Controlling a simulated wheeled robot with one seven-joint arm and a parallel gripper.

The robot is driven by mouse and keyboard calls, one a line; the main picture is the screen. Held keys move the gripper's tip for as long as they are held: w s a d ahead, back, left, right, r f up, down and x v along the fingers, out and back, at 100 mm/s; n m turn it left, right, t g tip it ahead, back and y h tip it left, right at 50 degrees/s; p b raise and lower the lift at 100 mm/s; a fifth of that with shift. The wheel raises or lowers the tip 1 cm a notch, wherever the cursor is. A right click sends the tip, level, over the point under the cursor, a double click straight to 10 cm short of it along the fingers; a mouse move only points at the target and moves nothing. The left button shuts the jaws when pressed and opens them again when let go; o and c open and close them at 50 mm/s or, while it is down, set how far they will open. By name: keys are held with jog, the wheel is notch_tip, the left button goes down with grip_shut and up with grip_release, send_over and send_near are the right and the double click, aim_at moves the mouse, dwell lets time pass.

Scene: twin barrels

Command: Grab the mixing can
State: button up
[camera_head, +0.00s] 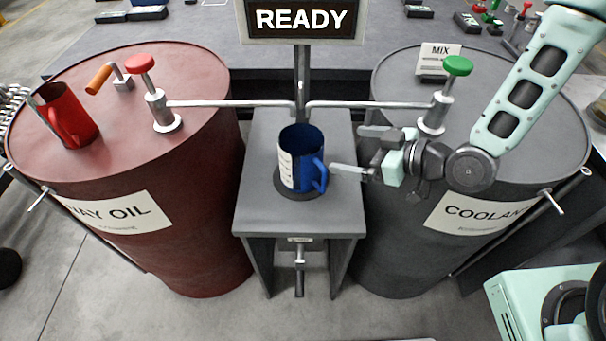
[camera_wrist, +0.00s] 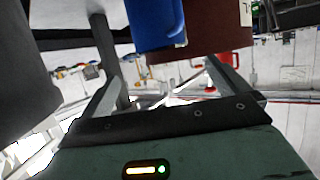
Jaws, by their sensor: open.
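The blue can (camera_head: 303,160), with a white scale label and a handle at its right, stands upright on a dark round pad on the grey stand (camera_head: 262,212) between two barrels. I take it for the mixing can. My gripper (camera_head: 352,151) is open and empty, reaching in from the right, with its fingertips close to the can's handle side. In the wrist view the blue can (camera_wrist: 155,22) shows at the top, beyond the open fingers (camera_wrist: 162,75). I cannot tell whether a finger touches it.
A red barrel (camera_head: 190,90) labelled WAY OIL stands left, with a red can (camera_head: 66,115) on top. A grey barrel (camera_head: 400,200) labelled COOLANT stands right, under my arm. Pipes with a red knob (camera_head: 140,63) and green knob (camera_head: 457,66) run above. A READY sign (camera_head: 302,20) stands behind.

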jog(key=f+b, duration=0.1)
jog(key=b, duration=0.1)
send_over(304, 142)
jog(key=s, duration=0.5)
notch_tip(304, 142, down, 4)
jog(key=shift+a, duration=0.1)
jog(key=shift+c, duration=0.3)
jog(key=c, duration=1)
